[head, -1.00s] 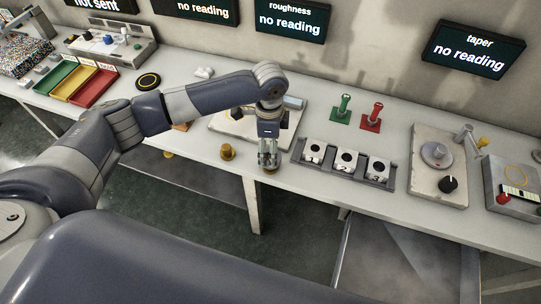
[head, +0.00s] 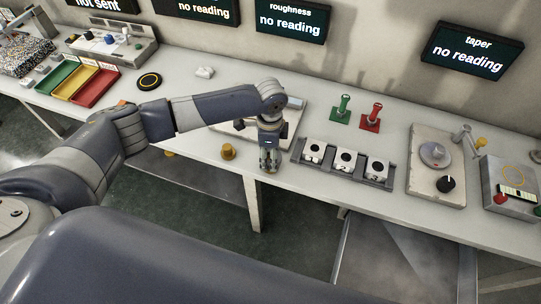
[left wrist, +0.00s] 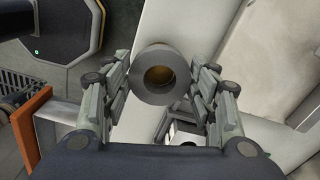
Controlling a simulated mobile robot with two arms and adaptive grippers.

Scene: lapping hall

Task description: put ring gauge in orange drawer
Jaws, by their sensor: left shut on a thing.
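My left gripper (head: 268,168) is low at the front edge of the bench, left of the rack of white blocks. In the left wrist view it (left wrist: 160,90) is shut on the ring gauge (left wrist: 140,87), a thick grey ring seen end-on between the fingers. Something brass-coloured shows through its hole. In the head view the fingers mostly hide the ring. An orange panel (left wrist: 28,132), which looks like a drawer front, stands at the left of the left wrist view, apart from the gripper. My right gripper is not in view.
A brass knob-like piece (head: 228,151) stands just left of my left gripper. The rack (head: 345,172) is to its right, with green (head: 343,107) and red (head: 371,117) handled gauges behind. Coloured trays (head: 72,84) are far left.

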